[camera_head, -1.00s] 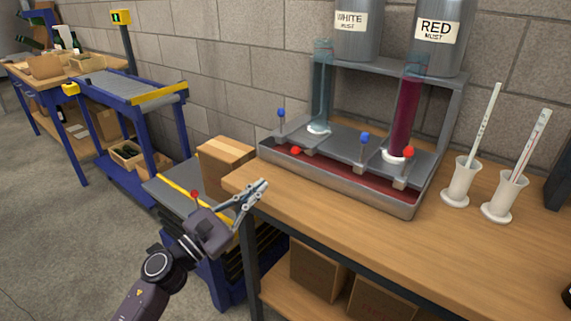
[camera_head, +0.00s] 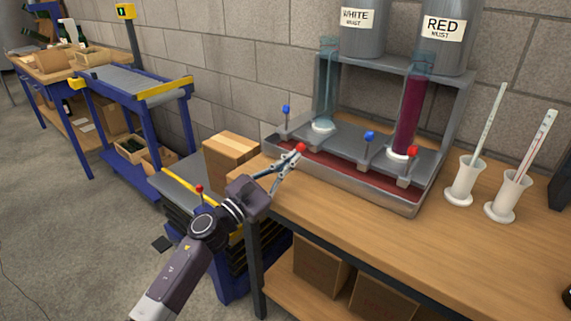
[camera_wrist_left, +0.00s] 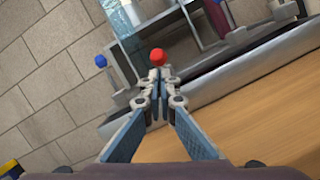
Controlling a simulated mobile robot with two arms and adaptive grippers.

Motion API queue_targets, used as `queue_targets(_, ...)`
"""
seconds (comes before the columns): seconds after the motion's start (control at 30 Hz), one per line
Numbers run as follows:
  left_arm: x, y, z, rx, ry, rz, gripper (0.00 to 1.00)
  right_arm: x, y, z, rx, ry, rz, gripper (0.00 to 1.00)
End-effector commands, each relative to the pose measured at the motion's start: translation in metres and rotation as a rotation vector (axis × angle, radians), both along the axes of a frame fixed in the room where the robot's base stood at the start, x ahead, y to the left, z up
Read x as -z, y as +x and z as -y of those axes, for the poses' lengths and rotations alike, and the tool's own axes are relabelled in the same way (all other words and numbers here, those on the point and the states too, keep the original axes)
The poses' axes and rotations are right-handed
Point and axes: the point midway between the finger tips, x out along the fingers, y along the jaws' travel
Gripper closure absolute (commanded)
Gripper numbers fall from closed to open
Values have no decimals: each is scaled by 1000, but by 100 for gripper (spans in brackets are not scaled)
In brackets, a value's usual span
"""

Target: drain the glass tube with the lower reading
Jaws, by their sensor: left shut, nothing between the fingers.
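A stand holds two upright glass tubes. The left tube (camera_head: 327,85), under the white must tank, looks pale, and I cannot make out its liquid level. The right tube (camera_head: 407,115), under the red must tank, holds dark red liquid to a little below its top. Low red knobs sit at the front: the left one (camera_head: 300,147) and the right one (camera_head: 413,151). My left gripper (camera_head: 297,156) is shut and empty, its tips right at the left red knob. In the left wrist view that knob (camera_wrist_left: 157,57) shows just beyond the fingertips; contact is unclear. My right gripper is out of view.
Blue knobs stand at the left (camera_head: 286,109) and middle (camera_head: 369,136) of the stand. A tray (camera_head: 345,187) lies under it. The front tabletop is clear.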

Motion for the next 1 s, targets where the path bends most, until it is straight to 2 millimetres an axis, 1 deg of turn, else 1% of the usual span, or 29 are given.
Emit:
queue_targets(0.33, -1, 0, 0, 0, -1, 1, 100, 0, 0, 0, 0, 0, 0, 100)
queue_targets(0.63, -6, 0, 0, 1, 0, 1, 100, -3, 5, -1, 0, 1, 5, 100)
queue_targets(1.0, -14, 0, 0, 1, -1, 1, 100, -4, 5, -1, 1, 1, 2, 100)
